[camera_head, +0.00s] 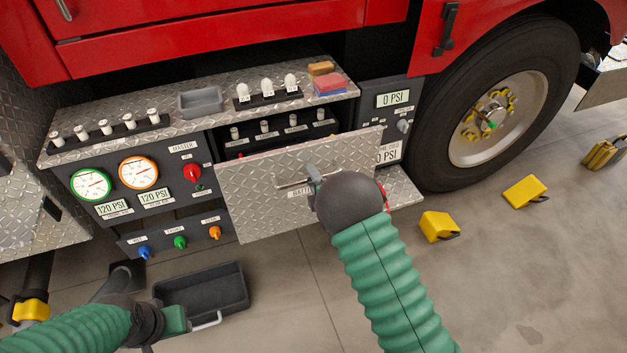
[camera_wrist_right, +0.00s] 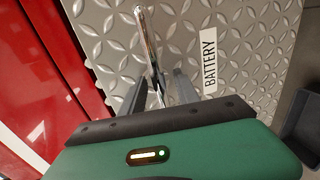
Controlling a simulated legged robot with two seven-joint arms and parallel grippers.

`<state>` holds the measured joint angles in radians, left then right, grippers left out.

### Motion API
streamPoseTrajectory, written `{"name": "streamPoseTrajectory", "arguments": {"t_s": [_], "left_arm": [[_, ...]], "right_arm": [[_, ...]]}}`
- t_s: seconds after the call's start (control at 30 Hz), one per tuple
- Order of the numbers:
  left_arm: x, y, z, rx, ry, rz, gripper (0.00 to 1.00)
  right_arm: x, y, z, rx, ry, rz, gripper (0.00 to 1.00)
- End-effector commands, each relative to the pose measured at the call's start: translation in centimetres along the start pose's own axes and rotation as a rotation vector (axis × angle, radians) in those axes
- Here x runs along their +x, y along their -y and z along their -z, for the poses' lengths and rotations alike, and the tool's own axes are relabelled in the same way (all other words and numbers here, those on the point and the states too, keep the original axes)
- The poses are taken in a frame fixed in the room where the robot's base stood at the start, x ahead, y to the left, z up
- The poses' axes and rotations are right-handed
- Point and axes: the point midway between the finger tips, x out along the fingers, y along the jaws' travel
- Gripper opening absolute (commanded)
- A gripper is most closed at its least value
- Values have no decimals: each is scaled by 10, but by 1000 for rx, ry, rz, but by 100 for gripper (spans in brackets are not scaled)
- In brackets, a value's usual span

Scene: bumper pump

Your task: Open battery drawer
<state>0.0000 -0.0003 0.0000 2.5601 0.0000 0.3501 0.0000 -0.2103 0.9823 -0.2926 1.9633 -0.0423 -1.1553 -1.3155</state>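The battery drawer has a diamond-plate front (camera_head: 250,195) with a BATTERY label (camera_wrist_right: 209,60) and a slim metal handle (camera_head: 292,183). Its front stands out from the panel, with a dark gap behind its top edge. My right gripper (camera_head: 316,176) is at the handle, partly hidden behind my wrist. In the right wrist view, its fingers (camera_wrist_right: 160,88) straddle the handle bar (camera_wrist_right: 150,45), with a visible gap on the right side.
The black tray (camera_head: 228,268) lies below the panel. A ledge (camera_head: 215,118) above holds a grey bin (camera_head: 200,103), bulbs (camera_head: 267,87) and sponges (camera_head: 328,84). Gauges (camera_head: 138,172) are left of the drawer. A tyre (camera_head: 455,165) and yellow blocks (camera_head: 437,226) are right.

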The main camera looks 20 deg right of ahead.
Motion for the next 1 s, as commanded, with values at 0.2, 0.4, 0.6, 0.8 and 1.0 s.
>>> {"name": "streamPoseTrajectory", "arguments": {"t_s": [0.2, 0.4, 0.6, 0.8, 1.0], "left_arm": [[-2, 0, 0, 0, 0, 0, 36], [-8, 0, 2, 0, 0, 0, 36], [-12, 0, 3, 0, 0, 0, 36], [-13, 0, 3, 0, 0, 0, 36], [-13, 0, 3, 0, 0, 0, 36]], "right_arm": [[-10, -1, 0, 0, 0, 1, 38], [-59, -2, 1, 0, 0, 2, 38], [-118, -1, 2, -1, 0, 3, 38], [-158, 0, 2, -2, 0, 0, 38], [-168, -1, 2, -2, 0, -1, 38]]}}
